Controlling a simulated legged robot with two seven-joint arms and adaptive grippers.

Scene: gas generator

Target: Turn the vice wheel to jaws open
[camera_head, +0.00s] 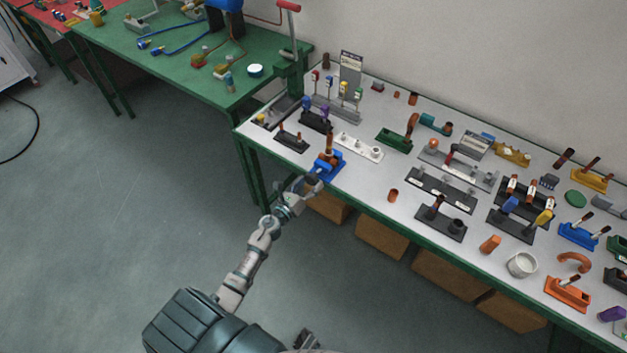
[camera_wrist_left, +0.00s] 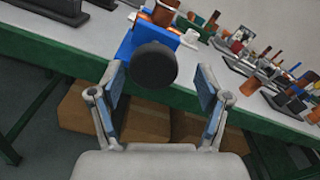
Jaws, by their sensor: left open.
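A blue vice (camera_head: 328,165) stands at the front left edge of the white table, with a brown cylindrical piece rising from it. In the left wrist view, its round dark wheel (camera_wrist_left: 155,65) faces me, in front of the blue body (camera_wrist_left: 125,45). My left gripper (camera_head: 308,184) is at the table edge close to the vice. In the left wrist view the left gripper (camera_wrist_left: 160,88) is open, with one finger on each side below the wheel and a clear gap to it. I cannot tell how far apart the vice jaws are. My right gripper is not clearly in view.
The white table (camera_head: 365,178) carries several fixtures, including a black base (camera_head: 292,141) left of the vice and a white plate (camera_head: 358,147) behind it. Cardboard boxes (camera_head: 381,238) sit under the table. A green table (camera_head: 150,65) stands at the back left. The floor in front is clear.

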